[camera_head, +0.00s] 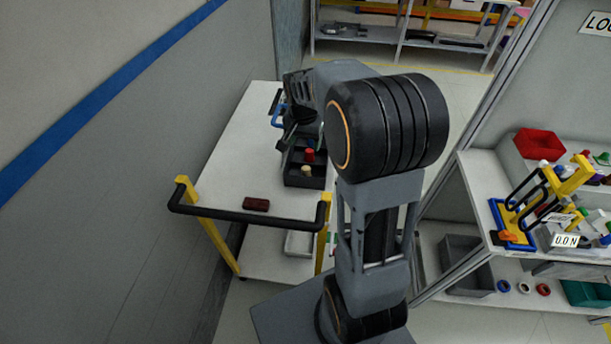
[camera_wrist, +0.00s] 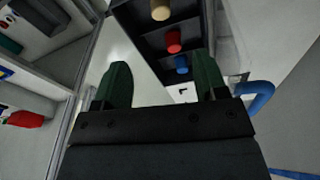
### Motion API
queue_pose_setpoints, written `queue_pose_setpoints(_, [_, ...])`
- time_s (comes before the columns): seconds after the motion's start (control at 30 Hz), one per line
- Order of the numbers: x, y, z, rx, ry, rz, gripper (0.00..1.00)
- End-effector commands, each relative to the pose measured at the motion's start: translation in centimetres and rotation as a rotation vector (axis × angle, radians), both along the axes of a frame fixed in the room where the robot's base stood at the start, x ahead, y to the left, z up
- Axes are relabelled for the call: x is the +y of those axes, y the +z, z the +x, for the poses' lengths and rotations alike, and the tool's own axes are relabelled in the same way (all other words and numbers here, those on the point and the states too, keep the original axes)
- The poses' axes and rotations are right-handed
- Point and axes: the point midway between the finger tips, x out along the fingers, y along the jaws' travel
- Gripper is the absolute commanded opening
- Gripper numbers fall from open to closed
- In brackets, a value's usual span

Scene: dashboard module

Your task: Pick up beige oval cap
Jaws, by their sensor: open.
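A beige cap (camera_wrist: 160,10) sits at the top edge of the wrist view in the dark tray (camera_wrist: 128,18), partly cut off by the frame. In the head view the beige cap (camera_head: 306,169) shows small in the dark tray (camera_head: 299,181), in front of a red piece. My gripper (camera_wrist: 163,78) is open, its two dark green fingers apart with nothing between them. In the wrist view, the cap lies beyond the fingertips. In the head view my gripper (camera_head: 289,133) is above the back part of the tray, partly hidden by my arm.
A red piece (camera_wrist: 174,42) and a blue piece (camera_wrist: 181,65) share the tray with the cap. A dark red block (camera_head: 256,204) lies on the white cart top (camera_head: 222,160). A black handle bar (camera_head: 245,213) crosses the cart's near end. A cluttered shelf stands right.

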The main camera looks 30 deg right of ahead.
Motion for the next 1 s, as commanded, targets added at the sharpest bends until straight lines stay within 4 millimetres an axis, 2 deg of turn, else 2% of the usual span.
queue_pose_setpoints(0.4, [-0.7,-7.0,1.0,0.012,-0.021,0.002,0.66])
queue_pose_setpoints(0.53, [-0.8,-8.4,1.1,0.011,-0.02,0.002,0.66])
queue_pose_setpoints(0.77, [-0.9,-9.5,1.2,0.011,-0.019,0.002,0.66])
queue_pose_setpoints(1.0, [-1.0,-12.7,1.4,0.013,-0.018,0.001,0.66])
